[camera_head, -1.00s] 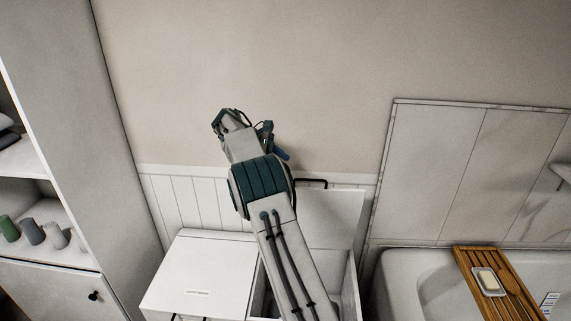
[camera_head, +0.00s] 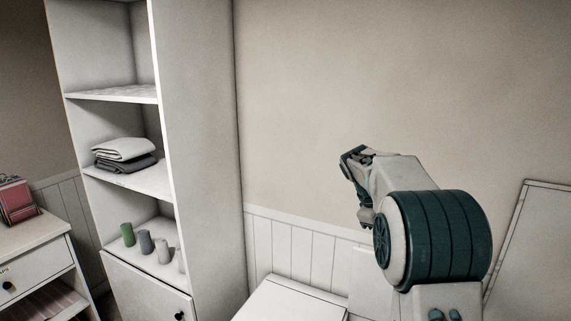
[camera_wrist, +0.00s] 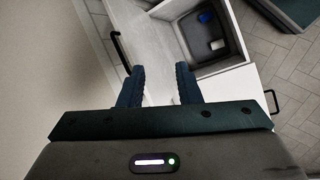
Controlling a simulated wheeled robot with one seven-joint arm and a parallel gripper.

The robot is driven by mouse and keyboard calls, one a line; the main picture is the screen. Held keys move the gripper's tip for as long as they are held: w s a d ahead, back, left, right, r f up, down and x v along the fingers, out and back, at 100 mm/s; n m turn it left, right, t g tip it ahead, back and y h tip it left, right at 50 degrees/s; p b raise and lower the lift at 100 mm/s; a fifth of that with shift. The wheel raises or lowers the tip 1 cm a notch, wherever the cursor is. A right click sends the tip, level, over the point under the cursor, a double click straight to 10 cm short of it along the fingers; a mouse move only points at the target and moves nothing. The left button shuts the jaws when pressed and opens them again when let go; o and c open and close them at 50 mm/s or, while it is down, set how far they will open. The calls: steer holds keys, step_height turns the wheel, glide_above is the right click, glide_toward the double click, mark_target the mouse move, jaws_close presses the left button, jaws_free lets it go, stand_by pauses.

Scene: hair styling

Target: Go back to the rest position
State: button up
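My gripper (camera_head: 357,180) is raised in front of the beige wall in the head view, to the right of the tall shelf. In the wrist view, the two dark blue fingers of my gripper (camera_wrist: 160,85) stand apart with a clear gap between them. Nothing shows between the fingers. Below them is a white box (camera_wrist: 228,50) with an open compartment, holding a blue item (camera_wrist: 206,17) and a small pale item (camera_wrist: 217,44). The white box top (camera_head: 292,303) shows at the bottom of the head view.
A tall white shelf (camera_head: 200,150) stands on the left with folded towels (camera_head: 125,155) and several small cylinders (camera_head: 145,241). A white cabinet (camera_head: 35,262) with a red item (camera_head: 17,203) is at far left. A panel (camera_head: 535,250) leans at right.

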steer(key=s+a+f+m+t+y, duration=0.1)
steer(key=s+a+m+y, duration=0.1)
steer(key=s, duration=0.8)
steer(key=s+a+f+m+t+y, duration=0.1)
steer(key=s+a, duration=0.4)
steer(key=s, duration=0.5)
steer(key=s+a+f+m+t+y, duration=0.1)
steer(key=s+a+f+m+y, duration=0.1)
steer(key=s, duration=0.9)
steer(key=a+f+m, duration=0.1)
steer(key=a+m, duration=0.1)
steer(key=shift+a+m+y, duration=0.15)
steer(key=shift+m+y, duration=0.15)
steer(key=shift+m, duration=0.1)
